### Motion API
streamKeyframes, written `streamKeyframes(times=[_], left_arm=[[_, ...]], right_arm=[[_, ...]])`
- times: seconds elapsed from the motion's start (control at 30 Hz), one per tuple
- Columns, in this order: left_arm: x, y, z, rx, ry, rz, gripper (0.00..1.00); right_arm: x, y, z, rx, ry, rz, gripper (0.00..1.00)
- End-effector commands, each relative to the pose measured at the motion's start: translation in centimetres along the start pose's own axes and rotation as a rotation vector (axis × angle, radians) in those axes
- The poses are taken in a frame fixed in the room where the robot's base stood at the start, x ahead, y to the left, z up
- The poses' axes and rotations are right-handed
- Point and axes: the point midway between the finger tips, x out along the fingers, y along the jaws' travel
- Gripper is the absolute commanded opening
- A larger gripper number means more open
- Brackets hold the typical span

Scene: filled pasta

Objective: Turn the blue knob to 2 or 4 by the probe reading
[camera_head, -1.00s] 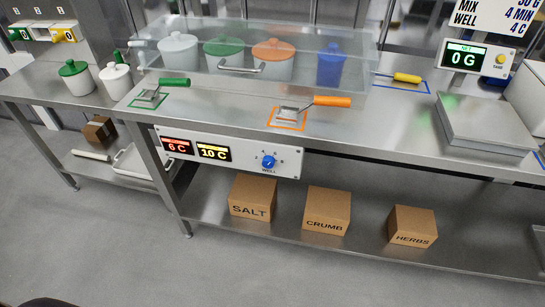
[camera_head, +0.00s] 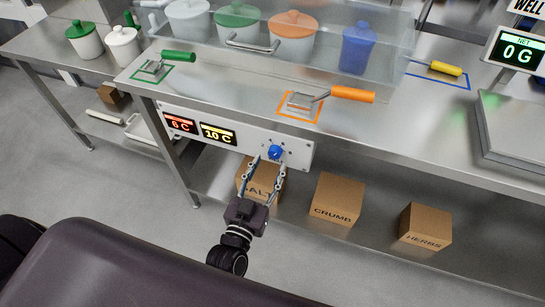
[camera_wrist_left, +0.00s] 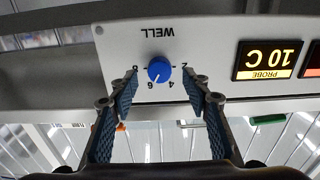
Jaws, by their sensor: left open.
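The blue knob (camera_head: 275,152) is on the white control panel (camera_head: 295,146) on the front of the steel table. The probe display (camera_head: 218,134) reads 10 C in yellow, and the red display (camera_head: 180,123) beside it reads 6 C. My left gripper (camera_head: 268,167) is open, its fingertips just short of the knob. In the left wrist view, upside down, the knob (camera_wrist_left: 159,70) sits between the open fingers of my left gripper (camera_wrist_left: 160,84), with no clear contact. Numbers 2, 4, 6 and 8 ring it; its small pale mark seems nearest 6. My right gripper is not in view.
Boxes marked CRUMB (camera_head: 337,200) and HERBS (camera_head: 425,227) stand on the lower shelf; my left gripper partly covers the SALT box (camera_head: 243,180). Green-handled (camera_head: 178,57) and orange-handled (camera_head: 352,95) tools lie on the tabletop above the panel.

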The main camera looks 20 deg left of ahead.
Motion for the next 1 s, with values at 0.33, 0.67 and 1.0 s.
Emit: streamKeyframes(times=[0.33,0.67,1.0], left_arm=[[3.0,0.0,0.0,-0.001,-0.001,0.000,0.44],[3.0,0.0,0.1,-0.001,-0.002,0.001,0.32],[3.0,0.0,0.1,-0.001,-0.002,0.001,0.02]], right_arm=[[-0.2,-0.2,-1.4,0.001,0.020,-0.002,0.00],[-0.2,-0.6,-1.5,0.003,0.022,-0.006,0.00],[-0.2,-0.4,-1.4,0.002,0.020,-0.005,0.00]])
